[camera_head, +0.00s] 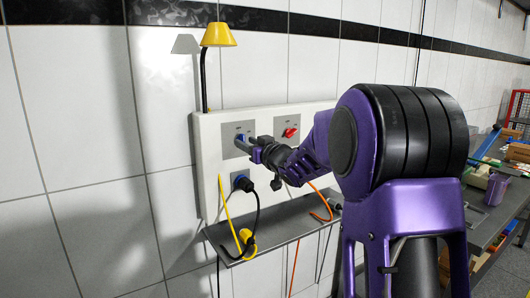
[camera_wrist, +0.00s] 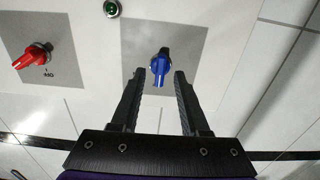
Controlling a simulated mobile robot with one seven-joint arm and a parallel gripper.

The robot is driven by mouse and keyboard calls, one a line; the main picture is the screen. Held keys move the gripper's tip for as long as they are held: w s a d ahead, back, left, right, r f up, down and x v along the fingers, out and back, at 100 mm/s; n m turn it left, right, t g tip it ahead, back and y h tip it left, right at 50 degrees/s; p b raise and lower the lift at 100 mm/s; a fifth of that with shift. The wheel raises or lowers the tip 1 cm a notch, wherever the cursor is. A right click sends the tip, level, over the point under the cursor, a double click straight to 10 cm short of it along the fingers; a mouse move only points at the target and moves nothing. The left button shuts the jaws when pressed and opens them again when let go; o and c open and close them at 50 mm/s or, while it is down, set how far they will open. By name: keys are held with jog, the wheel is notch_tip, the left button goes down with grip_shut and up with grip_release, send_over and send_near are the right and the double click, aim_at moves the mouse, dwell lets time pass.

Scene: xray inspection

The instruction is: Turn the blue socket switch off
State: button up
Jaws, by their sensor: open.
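The blue socket switch (camera_head: 241,138) is a small rotary knob on a grey plate on the white wall panel. In the wrist view the blue switch (camera_wrist: 160,67) lies just beyond and between my two fingertips, its long side close to upright in the picture. My gripper (camera_wrist: 157,78) is open, with a finger on each side of the knob and a visible gap to each. In the head view my gripper (camera_head: 249,146) reaches the panel from the right at the blue switch and partly covers the area next to it. Contact with the knob cannot be made out.
A red switch (camera_head: 290,132) sits on the same panel (camera_head: 208,180) to the right; it also shows in the wrist view (camera_wrist: 34,55). A green light (camera_wrist: 111,8) is near it. Below are a black plug (camera_head: 243,183), cables and a grey shelf (camera_head: 285,222). A yellow lamp (camera_head: 218,36) stands above.

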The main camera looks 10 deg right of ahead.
jog(key=v, duration=1.6)
jog(key=shift+p, duration=0.4)
jog(key=shift+r, duration=0.1)
